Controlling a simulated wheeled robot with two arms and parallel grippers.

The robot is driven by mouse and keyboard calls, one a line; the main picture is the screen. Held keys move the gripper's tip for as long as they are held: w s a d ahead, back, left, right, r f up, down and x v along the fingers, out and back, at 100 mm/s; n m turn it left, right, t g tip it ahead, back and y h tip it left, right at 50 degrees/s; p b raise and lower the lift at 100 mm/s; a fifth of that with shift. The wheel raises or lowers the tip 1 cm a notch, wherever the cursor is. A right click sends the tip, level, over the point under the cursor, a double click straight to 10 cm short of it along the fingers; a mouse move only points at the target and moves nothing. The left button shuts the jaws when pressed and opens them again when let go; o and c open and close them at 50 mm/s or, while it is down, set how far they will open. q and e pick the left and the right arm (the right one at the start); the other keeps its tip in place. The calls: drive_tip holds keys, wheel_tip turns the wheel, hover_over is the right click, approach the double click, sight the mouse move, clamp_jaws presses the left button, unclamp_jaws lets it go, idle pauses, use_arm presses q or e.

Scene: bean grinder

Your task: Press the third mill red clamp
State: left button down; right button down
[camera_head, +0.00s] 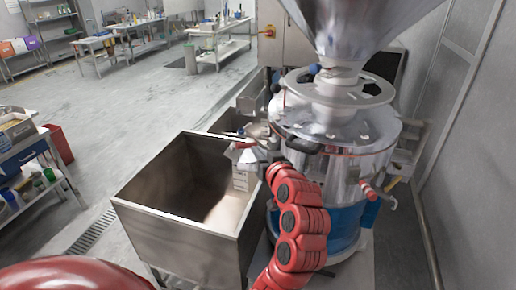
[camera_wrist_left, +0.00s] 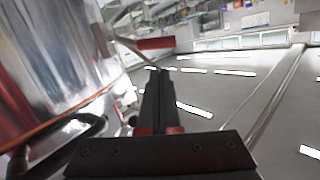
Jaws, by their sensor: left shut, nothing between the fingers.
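The mill (camera_head: 335,150) is a shiny metal drum with a blue lower part and a large funnel on top. A red clamp handle (camera_head: 365,188) sits on its right front side. In the left wrist view, a red clamp handle (camera_wrist_left: 155,43) on a thin metal rod stands out from the mill wall (camera_wrist_left: 50,60). My left gripper (camera_wrist_left: 158,85) is shut and empty, with its dark fingers pointing towards that handle. The tips look close to it, but I cannot tell whether they touch. In the head view, my red arm partly hides the mill's left side. My right gripper is not in view.
An open metal bin (camera_head: 185,228) stands left of the mill, close to my arm. A grey wall (camera_head: 470,160) runs close along the right. The floor (camera_head: 130,120) beyond the bin is mostly clear. Workbenches stand at the back and left.

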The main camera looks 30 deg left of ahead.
sight(248, 146)
use_arm(q)
drive_tip(key=p+x, duration=0.3)
drive_tip(key=x, duration=0.4)
drive_tip(key=shift+a, duration=0.2)
drive_tip(key=shift+w, duration=0.1)
drive_tip(key=shift+f+b, duration=0.3)
drive_tip(key=shift+b, duration=0.4)
drive_tip(key=shift+s+a+f+n+b, duration=0.2)
drive_tip(key=shift+n+b, duration=0.3)
drive_tip(key=shift+b, duration=0.6)
wheel_tip(248, 146, down, 12)
drive_tip(key=w+d+n+t+h+b, duration=0.1)
drive_tip(key=n+b, duration=1.3)
drive_tip(key=b, duration=2.2)
drive_tip(key=shift+w+d+f+n+t, duration=0.25)
drive_tip(key=shift+w+d+n+t, duration=0.25)
drive_tip(key=shift+t, duration=0.7)
drive_tip(key=shift+a, duration=0.1)
